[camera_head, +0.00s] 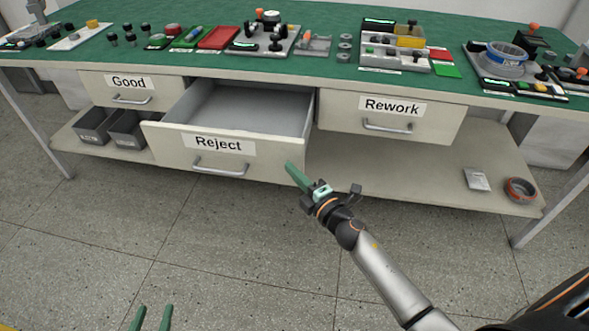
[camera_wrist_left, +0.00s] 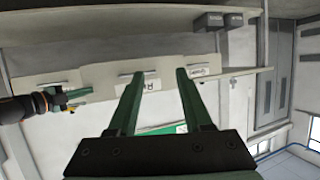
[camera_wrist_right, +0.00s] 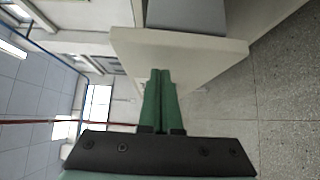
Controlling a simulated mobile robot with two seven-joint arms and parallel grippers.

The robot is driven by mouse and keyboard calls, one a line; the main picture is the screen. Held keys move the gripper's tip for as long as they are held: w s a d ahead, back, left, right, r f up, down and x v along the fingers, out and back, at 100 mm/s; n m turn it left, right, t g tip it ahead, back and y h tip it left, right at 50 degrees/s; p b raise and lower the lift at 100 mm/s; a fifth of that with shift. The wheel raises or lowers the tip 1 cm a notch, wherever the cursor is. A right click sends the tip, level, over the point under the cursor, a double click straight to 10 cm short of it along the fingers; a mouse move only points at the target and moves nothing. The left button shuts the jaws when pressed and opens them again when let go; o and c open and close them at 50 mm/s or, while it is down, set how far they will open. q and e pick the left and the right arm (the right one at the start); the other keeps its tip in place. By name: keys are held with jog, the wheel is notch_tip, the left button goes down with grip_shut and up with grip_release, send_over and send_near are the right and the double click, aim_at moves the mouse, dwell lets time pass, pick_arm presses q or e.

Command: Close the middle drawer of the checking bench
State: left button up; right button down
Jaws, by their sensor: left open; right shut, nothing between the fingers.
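The middle drawer (camera_head: 218,144), labelled "Reject", is pulled out from the checking bench (camera_head: 330,75) and looks empty inside. Its front has a metal handle (camera_head: 220,170). My right gripper (camera_head: 292,172) is shut and empty, just in front of the right end of the drawer front. In the right wrist view its fingers (camera_wrist_right: 160,75) point at the end of the drawer front (camera_wrist_right: 180,52); I cannot tell whether they touch. My left gripper (camera_head: 152,318) is open and empty, low at the bottom edge. In the left wrist view its fingers (camera_wrist_left: 155,85) are spread.
The "Good" drawer (camera_head: 130,92) and the "Rework" drawer (camera_head: 390,115) are shut. Grey bins (camera_head: 95,127) stand on the lower shelf (camera_head: 420,165), with a tape roll (camera_head: 520,189) at its right. The bench top holds many parts. The floor in front is clear.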

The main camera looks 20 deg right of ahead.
jog(key=shift+w+d, duration=0.3)
jog(key=shift+w, duration=0.05)
pick_arm(q)
jog(key=shift+w+r+t, duration=0.2)
jog(key=shift+w+r, duration=0.05)
jog(key=shift+r, duration=0.2)
jog(key=shift+w+r+t, duration=0.2)
jog(key=shift+r, duration=0.25)
pick_arm(e)
jog(key=shift+w, duration=0.1)
